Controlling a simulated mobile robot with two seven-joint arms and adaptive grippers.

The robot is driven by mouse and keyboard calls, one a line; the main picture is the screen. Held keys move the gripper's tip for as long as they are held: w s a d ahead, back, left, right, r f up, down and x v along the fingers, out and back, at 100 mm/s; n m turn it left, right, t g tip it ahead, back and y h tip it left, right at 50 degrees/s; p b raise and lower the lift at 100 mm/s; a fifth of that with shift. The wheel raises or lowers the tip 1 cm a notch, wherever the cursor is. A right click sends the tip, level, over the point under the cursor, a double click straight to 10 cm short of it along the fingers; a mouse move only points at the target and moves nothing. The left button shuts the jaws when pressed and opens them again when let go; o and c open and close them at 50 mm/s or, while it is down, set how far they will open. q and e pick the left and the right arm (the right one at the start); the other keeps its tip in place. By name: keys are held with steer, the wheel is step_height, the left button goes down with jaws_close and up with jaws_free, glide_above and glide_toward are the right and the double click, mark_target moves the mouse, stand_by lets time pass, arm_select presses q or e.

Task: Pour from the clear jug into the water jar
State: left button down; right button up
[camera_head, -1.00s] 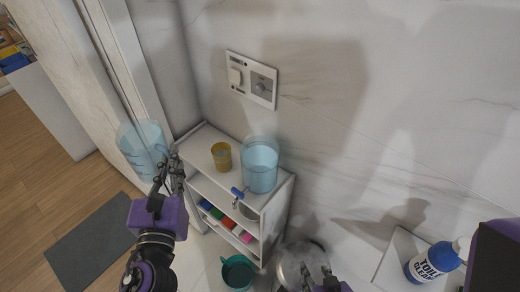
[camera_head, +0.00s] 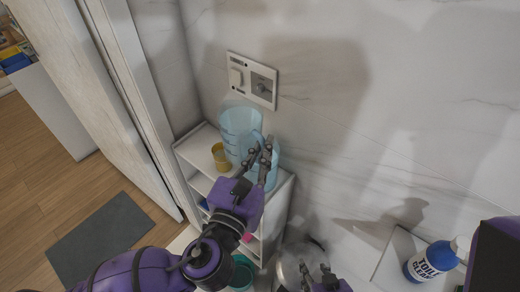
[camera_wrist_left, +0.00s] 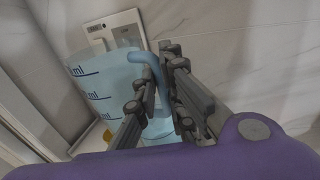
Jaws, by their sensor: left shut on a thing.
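The clear jug (camera_head: 236,130) is pale blue and see-through, with measuring marks that show in the left wrist view (camera_wrist_left: 92,88). My left gripper (camera_head: 262,150) is shut on its handle (camera_wrist_left: 150,65). The jug looks roughly upright, above the white shelf unit, overlapping the water jar in view. The water jar (camera_head: 272,172) is a blue see-through container on the shelf top, mostly hidden behind my left gripper. I cannot tell the exact gap between them. My right gripper (camera_head: 318,276) is at the bottom edge, partly cut off, in front of a round metal object.
A yellow cup (camera_head: 220,157) stands on the shelf unit (camera_head: 196,147) left of the jar. A wall panel (camera_head: 251,80) is behind the jug. A teal bucket (camera_head: 242,276) is below, partly hidden. A blue cleaner bottle (camera_head: 430,262) stands at the right.

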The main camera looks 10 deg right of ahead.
arm_select(q)
steer(key=s+d+f+m+g+h, duration=0.1)
steer(key=s+d+m+h, duration=0.1)
steer(key=d, duration=0.3)
steer(key=shift+s+d+f+h, duration=0.15)
steer(key=shift+f+h, duration=0.2)
steer(key=shift+h, duration=0.05)
steer(key=shift+g, duration=0.3)
